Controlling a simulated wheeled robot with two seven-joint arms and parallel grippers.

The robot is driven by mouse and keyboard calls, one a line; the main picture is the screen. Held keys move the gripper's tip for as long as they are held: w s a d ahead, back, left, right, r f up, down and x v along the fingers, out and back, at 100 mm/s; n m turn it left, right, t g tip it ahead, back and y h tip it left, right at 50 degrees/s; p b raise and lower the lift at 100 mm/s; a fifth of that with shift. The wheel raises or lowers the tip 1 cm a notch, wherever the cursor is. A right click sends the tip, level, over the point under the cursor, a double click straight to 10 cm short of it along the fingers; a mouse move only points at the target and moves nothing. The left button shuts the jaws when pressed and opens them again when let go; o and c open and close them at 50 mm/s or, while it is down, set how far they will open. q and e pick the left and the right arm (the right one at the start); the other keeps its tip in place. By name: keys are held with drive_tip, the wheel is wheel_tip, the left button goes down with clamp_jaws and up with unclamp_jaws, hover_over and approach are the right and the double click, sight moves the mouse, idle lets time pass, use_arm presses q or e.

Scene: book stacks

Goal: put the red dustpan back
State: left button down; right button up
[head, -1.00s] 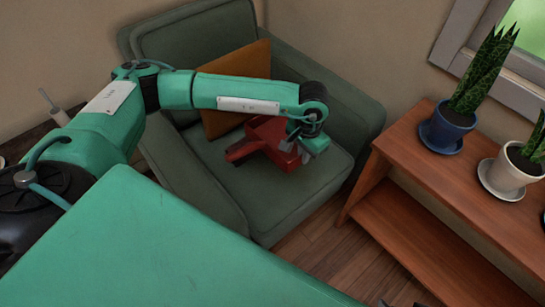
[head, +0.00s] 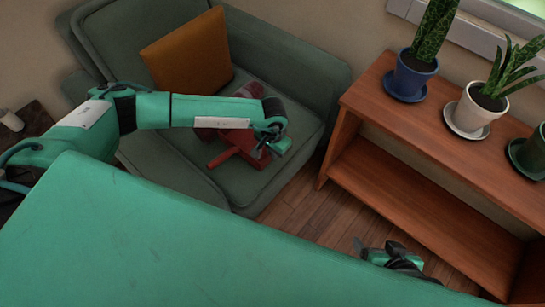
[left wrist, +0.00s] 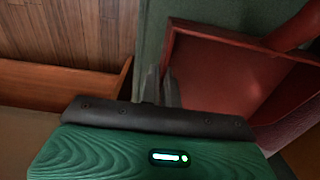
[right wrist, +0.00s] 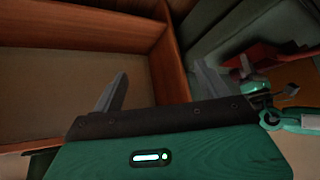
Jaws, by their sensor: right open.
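The red dustpan (head: 233,150) lies on the seat of the green armchair (head: 255,185), its handle toward the lower left. My left gripper (head: 262,150) is at its right rim. In the left wrist view, the fingers (left wrist: 160,88) are close together with the near wall of the dustpan (left wrist: 215,75) between them. The forearm hides part of the dustpan in the head view. My right gripper (head: 375,250) is open and empty, low in front of the wooden shelf; its spread fingers (right wrist: 160,88) show in the right wrist view.
An orange cushion (head: 187,55) leans on the armchair back. A wooden shelf unit (head: 400,195) stands to the right, its lower level empty. Potted plants in a blue pot (head: 412,75), a white pot (head: 477,108) and a green pot stand on top. Wooden floor (head: 305,210) shows between chair and shelf.

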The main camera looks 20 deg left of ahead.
use_arm(q)
drive_tip(key=shift+f, duration=1.5)
drive_tip(key=shift+f, duration=0.1)
drive_tip(key=c, duration=1.6)
unclamp_jaws()
drive_tip(key=shift+c, duration=0.2)
